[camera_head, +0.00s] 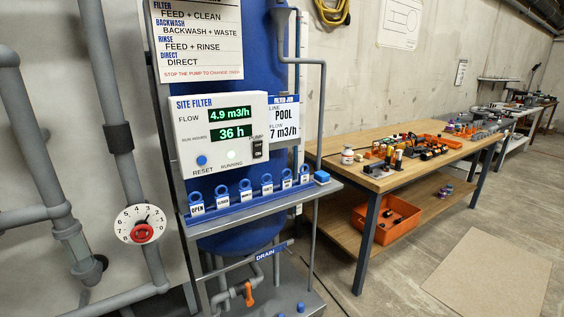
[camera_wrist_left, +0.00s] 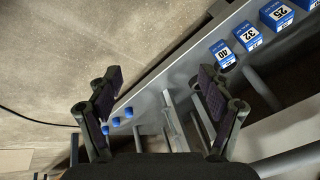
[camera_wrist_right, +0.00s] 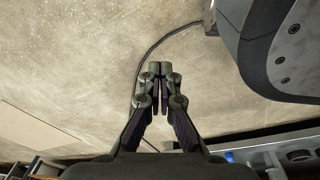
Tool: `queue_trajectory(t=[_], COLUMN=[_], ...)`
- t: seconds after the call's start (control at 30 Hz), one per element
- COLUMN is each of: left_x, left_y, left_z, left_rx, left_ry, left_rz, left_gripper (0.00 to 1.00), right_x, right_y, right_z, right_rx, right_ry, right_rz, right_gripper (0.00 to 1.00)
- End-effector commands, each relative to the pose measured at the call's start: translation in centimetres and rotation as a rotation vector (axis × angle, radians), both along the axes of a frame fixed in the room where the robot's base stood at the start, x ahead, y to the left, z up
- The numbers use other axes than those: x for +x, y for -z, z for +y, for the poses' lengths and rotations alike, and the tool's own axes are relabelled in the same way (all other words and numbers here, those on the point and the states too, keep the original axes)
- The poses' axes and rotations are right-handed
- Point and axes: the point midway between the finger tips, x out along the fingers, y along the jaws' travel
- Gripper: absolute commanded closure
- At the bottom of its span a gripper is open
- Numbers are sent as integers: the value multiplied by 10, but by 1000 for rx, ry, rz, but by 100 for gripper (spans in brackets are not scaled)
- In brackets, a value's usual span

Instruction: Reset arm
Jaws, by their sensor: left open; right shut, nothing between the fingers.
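My left gripper (camera_wrist_left: 155,82) shows in the left wrist view with its two dark fingers wide apart and nothing between them. Behind it is the grey shelf with blue number tags (camera_wrist_left: 273,14) on the right and several small blue caps (camera_wrist_left: 116,122) near the left finger. My right gripper (camera_wrist_right: 160,70) shows in the right wrist view, its fingertips together, empty, over bare concrete floor. Neither gripper nor arm shows in the head view. There, the site filter panel (camera_head: 220,133) reads 4.9 m3/h and 36 h, with a blue reset button (camera_head: 202,160) and a pump switch (camera_head: 258,149).
Blue tags (camera_head: 245,190) stand along the filter's shelf. A dial with a red knob (camera_head: 142,232) is on the left and an orange-handled drain valve (camera_head: 249,294) below. A wooden workbench (camera_head: 348,139) with tools stands right, an orange crate (camera_head: 386,218) beneath. A dark rounded body (camera_wrist_right: 275,45) is right of the right gripper.

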Motion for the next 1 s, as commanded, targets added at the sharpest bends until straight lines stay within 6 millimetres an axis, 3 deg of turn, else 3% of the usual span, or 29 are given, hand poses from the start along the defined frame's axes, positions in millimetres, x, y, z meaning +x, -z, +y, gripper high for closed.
queue_trajectory(t=[0.1, 0.3, 0.37, 0.8, 1.0], left_x=[-58, -149, -151, -221, -235], left_y=[36, 76, 46, -56, -65], left_z=[-11, -28, -27, -24, -24], left_rx=[-77, -180, -177, -171, -171], left_ry=[-72, -199, -195, -193, -193], left_rz=[101, 243, 237, 261, 263], left_gripper=[20, 20, 20, 20, 20], right_x=[0, 0, -10, -80, -95], right_y=[0, 0, -28, -129, -138], right_z=[0, 0, -1, -3, -3], right_rx=[0, 0, 0, -1, 0], right_ry=[0, 0, 1, 0, 0], right_rz=[0, 0, 7, 32, 34], right_gripper=[100, 100, 100, 100, 100])
